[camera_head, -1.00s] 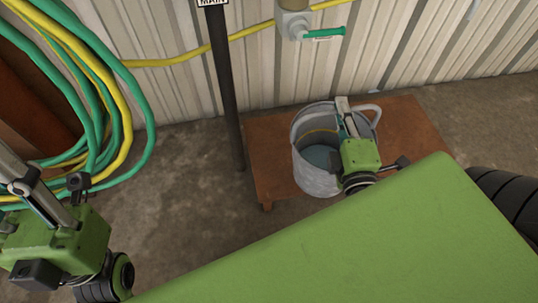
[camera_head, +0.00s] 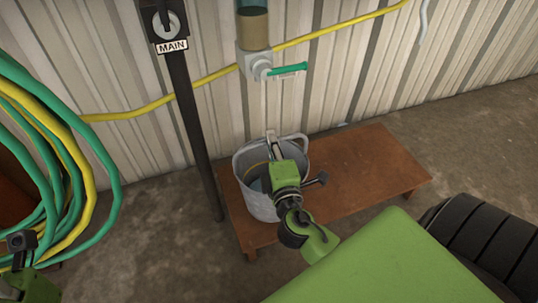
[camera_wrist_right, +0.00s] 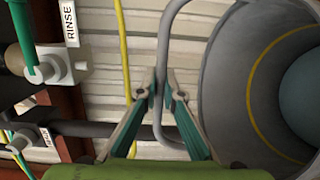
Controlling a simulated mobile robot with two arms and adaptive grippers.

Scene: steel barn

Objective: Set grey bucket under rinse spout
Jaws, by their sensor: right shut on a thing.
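The grey bucket (camera_head: 247,195) is upright at the left end of a low brown wooden bench (camera_head: 365,175), against the wall side. I cannot tell if its base touches the bench. The rinse valve (camera_head: 258,66) with its green lever is on the wall above it; the wrist view shows it beside a RINSE label (camera_wrist_right: 68,22). My right gripper (camera_head: 271,138) is at the bucket's far rim. In the right wrist view its jaws (camera_wrist_right: 160,92) are shut on the bucket's handle (camera_wrist_right: 165,60).
A dark post (camera_head: 190,120) with a MAIN sign (camera_head: 172,47) stands just left of the bucket. Green and yellow hoses (camera_head: 60,150) hang at the left. A yellow hose (camera_head: 330,34) runs along the wall. The bench's right side is bare.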

